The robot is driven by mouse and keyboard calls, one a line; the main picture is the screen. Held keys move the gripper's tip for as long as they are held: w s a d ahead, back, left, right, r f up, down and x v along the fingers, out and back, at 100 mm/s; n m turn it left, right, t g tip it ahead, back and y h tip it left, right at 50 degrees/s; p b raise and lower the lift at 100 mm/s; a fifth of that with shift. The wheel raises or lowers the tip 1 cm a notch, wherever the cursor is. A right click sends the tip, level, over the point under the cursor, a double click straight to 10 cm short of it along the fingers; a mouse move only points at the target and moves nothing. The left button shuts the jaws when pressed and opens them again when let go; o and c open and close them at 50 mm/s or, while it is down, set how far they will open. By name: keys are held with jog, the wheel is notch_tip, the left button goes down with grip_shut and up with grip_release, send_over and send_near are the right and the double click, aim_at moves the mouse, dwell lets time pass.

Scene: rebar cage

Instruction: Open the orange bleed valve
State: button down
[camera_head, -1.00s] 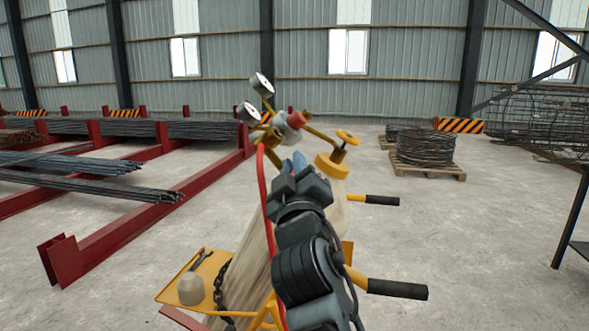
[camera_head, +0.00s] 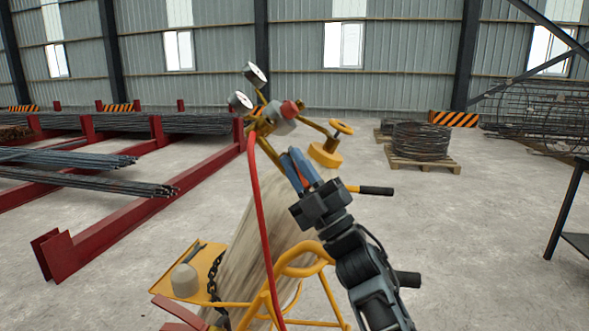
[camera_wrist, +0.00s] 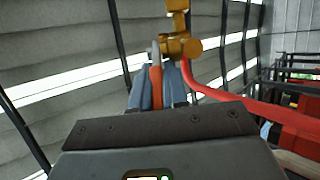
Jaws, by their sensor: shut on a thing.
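A gas cylinder (camera_head: 262,232) leans on a yellow cart. At its top is a regulator (camera_head: 284,122) with two round gauges and a red knob. The orange bleed valve's lever (camera_wrist: 155,77) shows between my blue fingers in the wrist view, beside a brass-coloured fitting (camera_wrist: 180,45). My gripper (camera_head: 290,160) is shut on this lever, just below the regulator. The fingers hide part of the lever, so its exact turn is hard to tell.
A red hose (camera_head: 257,200) hangs from the regulator, left of my gripper. The cart's yellow frame (camera_head: 303,257) and black handle grip (camera_head: 376,191) stand near my arm. Red racks with rebar (camera_head: 110,225) lie left. A wire-coil pallet (camera_head: 421,160) stands behind right.

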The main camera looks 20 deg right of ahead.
jog(key=n+g+y+b, duration=0.1)
jog(key=n+y, duration=0.1)
jog(key=f+n+g+y+b, duration=0.1)
jog(key=n+y, duration=0.1)
jog(key=y, duration=0.1)
jog(key=shift+d, duration=0.2)
jog(key=shift+r+n+g+y+b, duration=0.1)
jog(key=shift+n+g+y+b, duration=0.35)
jog(key=shift+n+g+y, duration=0.35)
jog(key=shift+r, duration=0.1)
jog(key=c, duration=1.5)
grip_release()
